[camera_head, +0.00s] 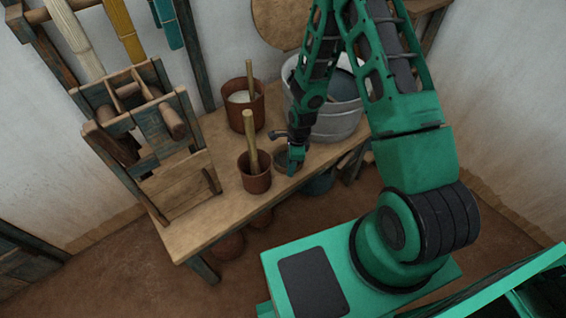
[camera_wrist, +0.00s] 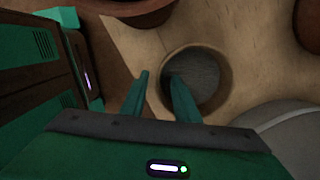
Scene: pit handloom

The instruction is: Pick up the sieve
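The sieve (camera_wrist: 203,72) is a small round ring with a grey mesh floor; it lies on the wooden bench. In the head view the sieve (camera_head: 281,158) is partly hidden behind my gripper (camera_head: 294,168), which points down at it. In the wrist view my gripper (camera_wrist: 161,76) is open, with its two green fingers apart. The right finger overlaps the mesh inside the ring and the left finger shows outside it, so the near-left rim lies between them in the picture. I cannot tell how far down the fingertips reach or whether they touch the rim.
A brown pot with a wooden stick (camera_head: 256,175) stands left of the sieve on the bench (camera_head: 212,217). Another brown pot (camera_head: 240,112) with pale contents stands behind. A metal tub (camera_head: 345,122) is at the back right. A wooden frame (camera_head: 178,180) stands at the left end.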

